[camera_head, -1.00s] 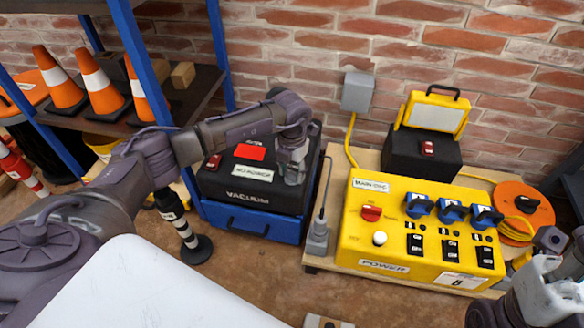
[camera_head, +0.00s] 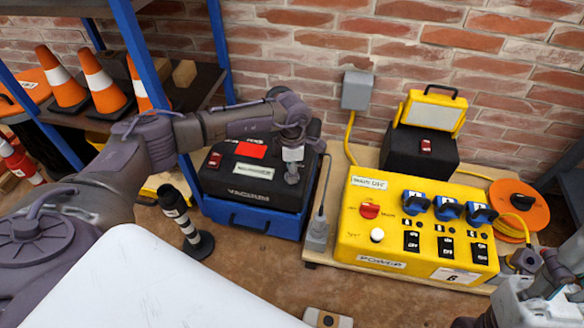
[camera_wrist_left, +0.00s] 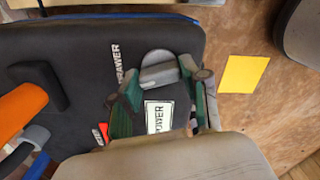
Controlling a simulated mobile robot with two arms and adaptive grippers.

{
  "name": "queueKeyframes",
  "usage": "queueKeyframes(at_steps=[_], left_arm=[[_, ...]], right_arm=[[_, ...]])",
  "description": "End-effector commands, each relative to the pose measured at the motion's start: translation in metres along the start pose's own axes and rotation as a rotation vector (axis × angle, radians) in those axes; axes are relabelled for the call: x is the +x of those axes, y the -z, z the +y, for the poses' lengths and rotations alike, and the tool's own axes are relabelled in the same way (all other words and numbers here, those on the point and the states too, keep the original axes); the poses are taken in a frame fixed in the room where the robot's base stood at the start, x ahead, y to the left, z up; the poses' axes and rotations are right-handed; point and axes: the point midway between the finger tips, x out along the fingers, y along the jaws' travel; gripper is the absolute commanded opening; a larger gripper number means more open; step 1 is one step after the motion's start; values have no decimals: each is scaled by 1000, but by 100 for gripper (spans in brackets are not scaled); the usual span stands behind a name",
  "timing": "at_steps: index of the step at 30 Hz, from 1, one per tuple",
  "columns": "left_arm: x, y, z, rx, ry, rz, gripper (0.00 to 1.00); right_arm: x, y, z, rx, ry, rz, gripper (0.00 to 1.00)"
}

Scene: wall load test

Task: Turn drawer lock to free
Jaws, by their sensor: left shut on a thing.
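The drawer lock is a round grey knob (camera_wrist_left: 160,72) on the dark top of the vacuum box, beside the white word DRAWER in the left wrist view. My left gripper (camera_wrist_left: 162,84) is shut on this knob, with a finger at each side of it. In the head view my left gripper (camera_head: 292,172) points down at the right part of the black vacuum box (camera_head: 240,188). It hides most of the knob there. My right gripper (camera_head: 540,262) is at the lower right edge, partly cut off, and its jaws are unclear.
A yellow power box (camera_head: 350,235) with switches stands on a low wooden board at right. A black box with a yellow lamp (camera_head: 430,112) is behind it. A blue-post shelf (camera_head: 135,60) with orange cones is at left. A black-and-white post (camera_head: 185,222) stands on the floor.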

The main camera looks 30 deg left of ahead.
Motion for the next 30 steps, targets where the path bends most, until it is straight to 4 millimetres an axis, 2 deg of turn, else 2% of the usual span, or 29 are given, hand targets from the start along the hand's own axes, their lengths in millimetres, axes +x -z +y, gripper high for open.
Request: queueKeyframes(at_steps=[13, 30], left_arm=[[0, 0, 0, 269, 0, 0, 11], [0, 0, 0, 328, 0, 1, 11]], right_arm=[[-2, 1, 0, 1, -6, -9, 40], [-1, 1, 0, 1, -4, -5, 40]])
